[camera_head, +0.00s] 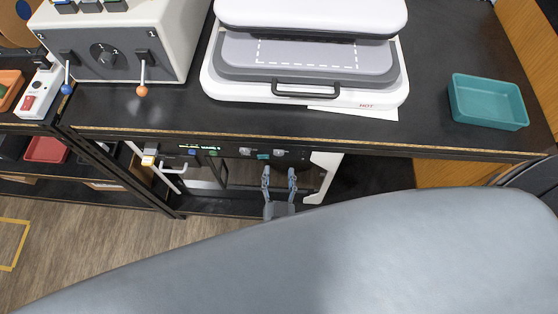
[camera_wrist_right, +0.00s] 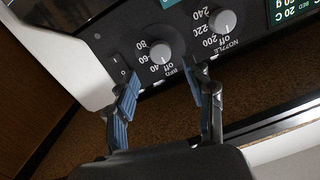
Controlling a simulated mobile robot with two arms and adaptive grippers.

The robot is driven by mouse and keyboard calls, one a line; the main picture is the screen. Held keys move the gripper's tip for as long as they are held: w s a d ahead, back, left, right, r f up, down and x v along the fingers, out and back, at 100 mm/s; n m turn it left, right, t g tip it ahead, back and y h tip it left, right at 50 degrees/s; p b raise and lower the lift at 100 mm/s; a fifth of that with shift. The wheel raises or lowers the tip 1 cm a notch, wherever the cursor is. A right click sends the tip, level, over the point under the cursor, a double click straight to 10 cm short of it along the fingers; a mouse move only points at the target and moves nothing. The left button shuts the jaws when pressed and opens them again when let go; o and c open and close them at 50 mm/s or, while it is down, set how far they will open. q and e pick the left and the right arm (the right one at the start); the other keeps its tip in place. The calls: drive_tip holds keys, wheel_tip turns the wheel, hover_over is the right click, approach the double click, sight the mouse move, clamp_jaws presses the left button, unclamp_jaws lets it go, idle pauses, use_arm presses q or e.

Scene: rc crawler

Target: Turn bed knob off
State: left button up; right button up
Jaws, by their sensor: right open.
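The bed knob (camera_wrist_right: 160,54) is a grey round dial on a dark panel, with "BED", "off" and numbers around it, upside down in the right wrist view. Its exact setting is hard to read. My right gripper (camera_wrist_right: 162,72) is open, its two blue-padded fingers apart, with the bed knob just beyond and between the tips. I cannot tell whether they touch it. In the head view my right gripper (camera_head: 279,174) points up at the machine's front panel below the table edge. My left gripper is not in view.
The nozzle knob (camera_wrist_right: 222,20) is close beside the bed knob, near the right finger. The black tabletop (camera_head: 430,125) overhangs the panel; on it stand a heat press (camera_head: 305,70), a lever box (camera_head: 115,45) and a teal tray (camera_head: 488,102).

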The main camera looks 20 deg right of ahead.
drive_tip(key=v, duration=0.6)
drive_tip(key=shift+s, duration=0.15)
